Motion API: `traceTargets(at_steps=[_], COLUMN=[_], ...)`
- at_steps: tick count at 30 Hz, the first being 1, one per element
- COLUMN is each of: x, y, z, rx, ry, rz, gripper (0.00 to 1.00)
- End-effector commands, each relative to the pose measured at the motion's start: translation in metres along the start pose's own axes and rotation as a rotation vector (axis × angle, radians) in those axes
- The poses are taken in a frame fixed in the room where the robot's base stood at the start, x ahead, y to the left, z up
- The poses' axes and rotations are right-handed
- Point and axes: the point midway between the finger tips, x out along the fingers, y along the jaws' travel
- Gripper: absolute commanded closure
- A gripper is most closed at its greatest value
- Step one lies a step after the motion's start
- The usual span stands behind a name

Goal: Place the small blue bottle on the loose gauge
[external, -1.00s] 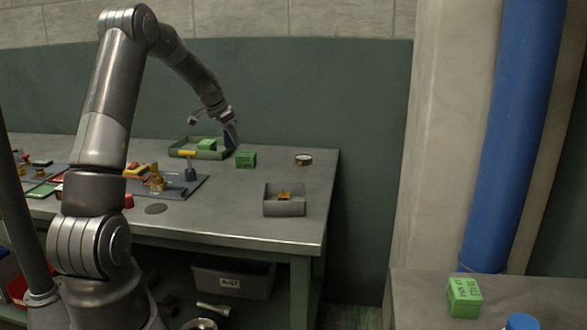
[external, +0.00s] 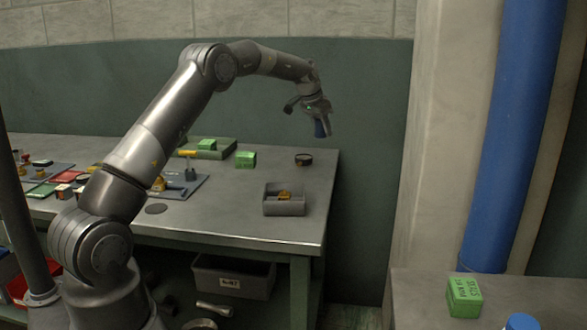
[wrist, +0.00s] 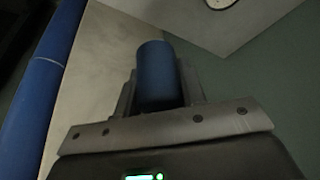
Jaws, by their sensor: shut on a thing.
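My gripper (external: 319,115) is shut on the small blue bottle (external: 320,129) and holds it in the air above the right end of the bench. In the wrist view the blue bottle (wrist: 156,75) sits between the jaws. The loose gauge seems to be the small round dark-rimmed disc (external: 303,159) lying on the bench near its right back corner. The held bottle is above and a little to the right of it in the external view. A part of a round pale disc also shows at the top edge of the wrist view (wrist: 220,2).
A grey open box (external: 284,208) with a yellow piece stands at the bench's right front. A blue pipe (external: 515,140) stands at right. Bench around the gauge is clear.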

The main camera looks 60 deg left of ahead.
Motion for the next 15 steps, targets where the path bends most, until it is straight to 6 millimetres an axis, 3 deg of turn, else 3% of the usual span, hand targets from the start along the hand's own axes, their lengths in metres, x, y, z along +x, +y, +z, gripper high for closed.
traceTargets(at_steps=[9,15], x=[0.042,0.059], y=[-0.070,-0.100], z=[0.012,0.015], rx=[-0.004,-0.002], ry=[-0.002,0.000], rz=[-0.001,-0.001], gripper=[0.88,0.88])
